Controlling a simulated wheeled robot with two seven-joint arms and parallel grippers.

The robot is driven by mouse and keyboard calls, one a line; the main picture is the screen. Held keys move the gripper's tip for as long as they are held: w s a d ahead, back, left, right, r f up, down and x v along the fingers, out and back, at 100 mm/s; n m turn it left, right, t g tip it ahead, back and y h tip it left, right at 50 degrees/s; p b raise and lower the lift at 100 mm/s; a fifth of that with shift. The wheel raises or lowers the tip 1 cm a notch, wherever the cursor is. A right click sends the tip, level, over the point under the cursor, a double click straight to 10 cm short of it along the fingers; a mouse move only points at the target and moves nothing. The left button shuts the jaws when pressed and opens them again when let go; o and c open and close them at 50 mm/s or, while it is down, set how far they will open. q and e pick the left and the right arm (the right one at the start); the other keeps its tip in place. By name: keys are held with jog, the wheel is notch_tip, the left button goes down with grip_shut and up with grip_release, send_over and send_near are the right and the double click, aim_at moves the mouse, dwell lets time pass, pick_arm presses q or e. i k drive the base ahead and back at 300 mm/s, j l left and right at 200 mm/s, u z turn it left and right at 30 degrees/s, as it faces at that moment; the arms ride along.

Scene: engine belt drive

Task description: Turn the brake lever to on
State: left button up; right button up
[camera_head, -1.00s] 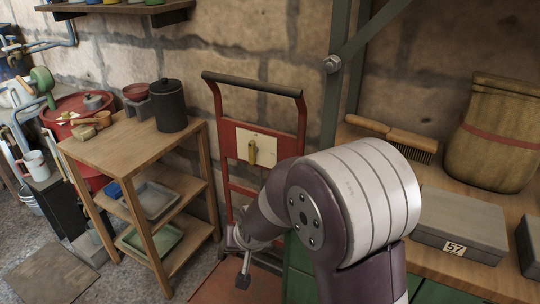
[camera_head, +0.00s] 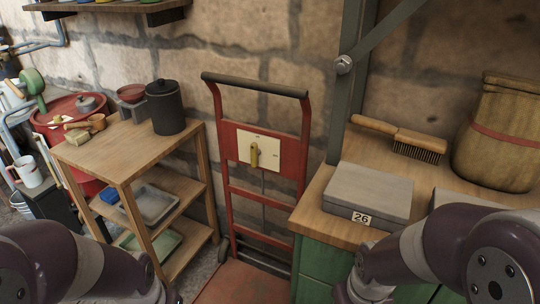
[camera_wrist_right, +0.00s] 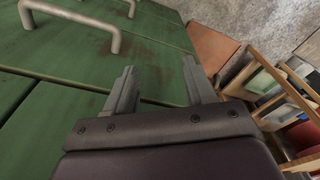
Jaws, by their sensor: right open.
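The brake lever (camera_head: 254,155) is a small yellow handle, standing about upright on a cream plate (camera_head: 272,151). The plate is fixed to the red hand truck (camera_head: 296,157) against the stone wall. Marks on the plate are too small to read. In the head view my two arms come in at the lower left and lower right, with both grippers out of frame. In the right wrist view my right gripper (camera_wrist_right: 158,88) is open and empty, in front of the green cabinet front (camera_wrist_right: 60,60). It is well away from the lever.
A wooden shelf stand (camera_head: 128,150) with a black pot (camera_head: 165,108) is left of the hand truck. The workbench (camera_head: 310,205) on the right carries a grey box marked 26 (camera_head: 368,190) and a brush (camera_head: 400,137). Space before the lever is clear.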

aim_at(255, 151)
jog(key=k, duration=0.1)
jog(key=k+j, duration=0.1)
jog(key=j, duration=0.45)
jog(key=i+j+z, duration=0.1)
jog(key=i+j, duration=0.15)
jog(key=i, duration=0.25)
jog(key=i+j+z, duration=0.15)
jog(key=i, duration=0.35)
jog(key=j, duration=0.1)
